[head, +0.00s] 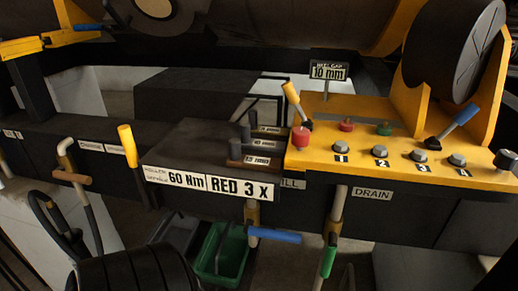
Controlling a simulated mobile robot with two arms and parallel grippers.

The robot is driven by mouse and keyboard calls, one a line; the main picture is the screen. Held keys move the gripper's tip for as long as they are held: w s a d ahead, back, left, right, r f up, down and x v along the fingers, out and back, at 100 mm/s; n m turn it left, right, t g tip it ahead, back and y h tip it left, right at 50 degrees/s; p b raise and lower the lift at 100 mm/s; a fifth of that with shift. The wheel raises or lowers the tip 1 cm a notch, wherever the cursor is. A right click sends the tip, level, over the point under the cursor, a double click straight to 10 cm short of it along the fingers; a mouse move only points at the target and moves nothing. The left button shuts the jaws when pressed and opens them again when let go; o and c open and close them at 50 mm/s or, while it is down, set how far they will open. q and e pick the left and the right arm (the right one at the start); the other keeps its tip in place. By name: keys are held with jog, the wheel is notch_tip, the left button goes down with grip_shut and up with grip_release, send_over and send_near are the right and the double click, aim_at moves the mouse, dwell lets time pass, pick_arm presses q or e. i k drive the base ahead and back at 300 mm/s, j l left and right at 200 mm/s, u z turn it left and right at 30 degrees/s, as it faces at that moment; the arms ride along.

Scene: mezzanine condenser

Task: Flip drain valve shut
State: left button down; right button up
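The DRAIN label (372,194) is on the dark front of the bench, right of centre in the head view. Just left of it a pale pipe (338,204) drops to a brass-coloured valve body (333,228). A green lever (328,262) hangs from this valve, pointing down roughly in line with the pipe. A similar valve to the left, under a partly covered label ending in "ILL" (292,184), has a blue lever (274,236) lying nearly level to the right. Neither of my grippers is in view.
A yellow control panel (380,165) with numbered buttons and upright levers stands above the valves. A green bin (221,254) sits below, left of the blue lever. A dark ribbed cylinder (135,272) fills the bottom left. Some open space shows around the green lever.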

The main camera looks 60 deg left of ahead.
aim_at(331, 248)
jog(key=i+u, duration=0.15)
jog(key=u, duration=0.3)
jog(key=i+l+u, duration=0.1)
jog(key=u, duration=0.4)
jog(key=i+l+u, duration=0.2)
jog(key=u, duration=0.25)
